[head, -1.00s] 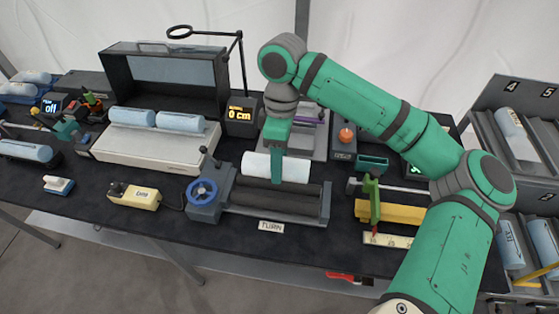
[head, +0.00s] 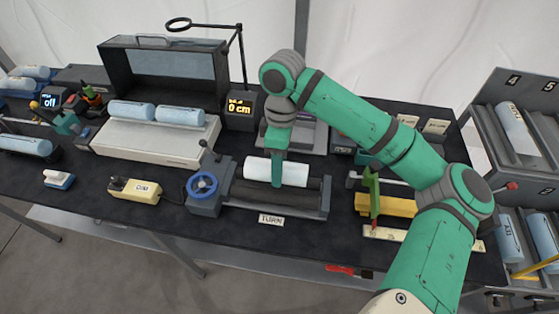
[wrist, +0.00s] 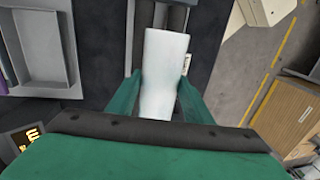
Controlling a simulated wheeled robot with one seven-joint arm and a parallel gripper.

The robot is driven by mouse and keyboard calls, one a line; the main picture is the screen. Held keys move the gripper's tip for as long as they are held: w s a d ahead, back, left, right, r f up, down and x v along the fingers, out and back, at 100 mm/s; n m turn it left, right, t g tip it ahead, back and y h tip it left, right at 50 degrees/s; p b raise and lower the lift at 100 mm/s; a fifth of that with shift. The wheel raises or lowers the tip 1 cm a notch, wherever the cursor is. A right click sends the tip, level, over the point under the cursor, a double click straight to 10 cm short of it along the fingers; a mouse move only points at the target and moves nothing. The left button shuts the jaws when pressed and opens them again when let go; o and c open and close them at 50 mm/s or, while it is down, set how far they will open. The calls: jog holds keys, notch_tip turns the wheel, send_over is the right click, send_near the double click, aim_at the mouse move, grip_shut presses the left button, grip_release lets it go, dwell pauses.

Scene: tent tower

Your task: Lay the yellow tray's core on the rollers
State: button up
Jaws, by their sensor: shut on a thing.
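A white cylindrical core (head: 292,174) lies lengthwise over the back of the dark rollers (head: 300,199) in the head view. My gripper (head: 277,178) is shut on the core near its middle, from above. In the wrist view the core (wrist: 163,75) sits between my two green fingers (wrist: 163,100), with the dark rollers (wrist: 172,18) just beyond and below it. I cannot tell whether the core touches the rollers. The roller stand has a blue handwheel (head: 202,187) at its left and a TURN label (head: 271,220) in front.
A grey case (head: 160,75) and a pale bench unit (head: 150,145) with two blue cores stand left. A display reading 0 cm (head: 240,107) is behind the rollers. A rack (head: 490,125) holds more cores.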

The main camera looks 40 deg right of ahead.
jog(key=shift+f, duration=1.9)
jog(key=shift+f, duration=0.25)
jog(key=o, duration=1.5)
jog(key=shift+c, duration=0.2)
jog(key=r, duration=0.3)
jog(key=d+r, duration=0.1)
jog(key=r, duration=0.3)
jog(key=w+r, duration=0.1)
jog(key=r, duration=0.2)
jog(key=shift+d+r, duration=0.15)
jog(key=shift+r, duration=0.2)
jog(key=shift+w, duration=0.1)
